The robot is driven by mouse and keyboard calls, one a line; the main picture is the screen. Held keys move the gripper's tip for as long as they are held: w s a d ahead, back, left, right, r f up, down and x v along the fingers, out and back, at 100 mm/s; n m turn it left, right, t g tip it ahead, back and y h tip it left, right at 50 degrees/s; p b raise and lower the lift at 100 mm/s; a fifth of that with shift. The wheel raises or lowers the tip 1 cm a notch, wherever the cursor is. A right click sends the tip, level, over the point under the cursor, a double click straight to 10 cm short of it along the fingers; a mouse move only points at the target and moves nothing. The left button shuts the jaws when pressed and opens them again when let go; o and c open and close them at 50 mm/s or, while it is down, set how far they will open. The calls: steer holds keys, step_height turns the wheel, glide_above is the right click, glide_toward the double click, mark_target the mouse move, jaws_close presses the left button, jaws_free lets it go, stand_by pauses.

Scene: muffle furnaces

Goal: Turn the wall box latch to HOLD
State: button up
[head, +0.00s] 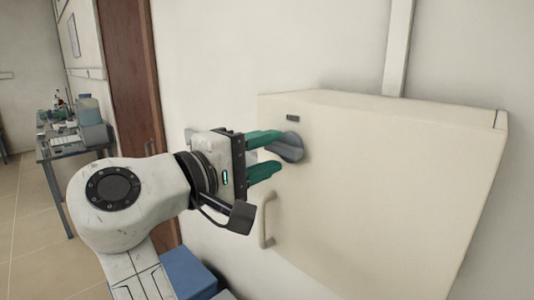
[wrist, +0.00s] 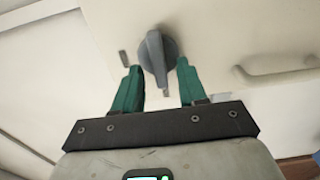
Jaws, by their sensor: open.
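The cream wall box (head: 385,185) hangs on the wall at the right of the head view. Its grey latch knob (head: 290,147) sits on the box's front, near the upper left edge. In the wrist view the latch (wrist: 157,57) shows as a round base with a raised grip bar. My gripper (head: 272,155) has green fingers, open, pointing at the latch. In the wrist view the open fingers (wrist: 158,75) stand on either side of the latch's lower part, with gaps showing. I cannot tell whether the tips reach past the bar. No HOLD lettering is readable.
A small dark label (head: 293,118) is above the latch. A cream pull handle (head: 267,220) projects from the box front below my gripper. A conduit (head: 398,45) runs up the wall above the box. A bench with equipment (head: 72,140) stands far left, beside a brown door (head: 130,90).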

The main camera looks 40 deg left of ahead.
steer(key=s+b, duration=0.3)
steer(key=s, duration=0.7)
steer(key=shift+a, duration=0.4)
steer(key=shift+s, duration=0.1)
